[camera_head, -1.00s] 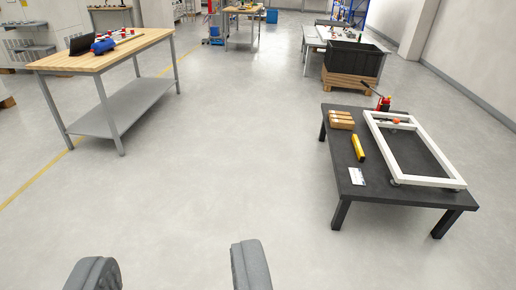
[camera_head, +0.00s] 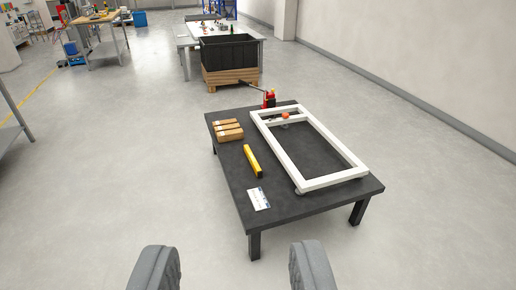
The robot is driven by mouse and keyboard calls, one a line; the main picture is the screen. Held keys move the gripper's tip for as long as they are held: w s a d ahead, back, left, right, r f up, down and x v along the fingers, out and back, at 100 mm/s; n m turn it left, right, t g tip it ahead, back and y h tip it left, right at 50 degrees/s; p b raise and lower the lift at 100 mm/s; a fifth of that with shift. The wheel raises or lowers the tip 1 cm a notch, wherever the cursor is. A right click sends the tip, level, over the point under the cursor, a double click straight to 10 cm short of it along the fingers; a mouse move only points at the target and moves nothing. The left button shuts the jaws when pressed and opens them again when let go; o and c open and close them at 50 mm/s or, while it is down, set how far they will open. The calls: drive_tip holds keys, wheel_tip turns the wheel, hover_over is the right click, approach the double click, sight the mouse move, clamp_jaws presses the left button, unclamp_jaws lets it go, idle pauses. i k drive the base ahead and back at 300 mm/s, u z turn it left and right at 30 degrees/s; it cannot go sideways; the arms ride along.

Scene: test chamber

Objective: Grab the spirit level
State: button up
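The spirit level (camera_head: 253,161) is a yellow bar with dark ends. It lies on the low black table (camera_head: 284,207), between the brown boxes and the white frame, at the middle of the view. My gripper (camera_head: 234,275) shows at the bottom edge as two grey fingers set wide apart. It is open with nothing between the fingers. It is well short of the table, with floor between them in the picture.
On the table are a white rectangular frame (camera_head: 283,153), several small brown boxes (camera_head: 229,132), a white card (camera_head: 258,199) and a red jack (camera_head: 269,98). A black crate (camera_head: 229,54) on a wooden pallet (camera_head: 228,78) stands behind. The floor in front and left is clear.

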sight(257, 169)
drive_tip(key=z, duration=0.25)
drive_tip(key=i, duration=3.2)
drive_tip(key=u, duration=0.4)
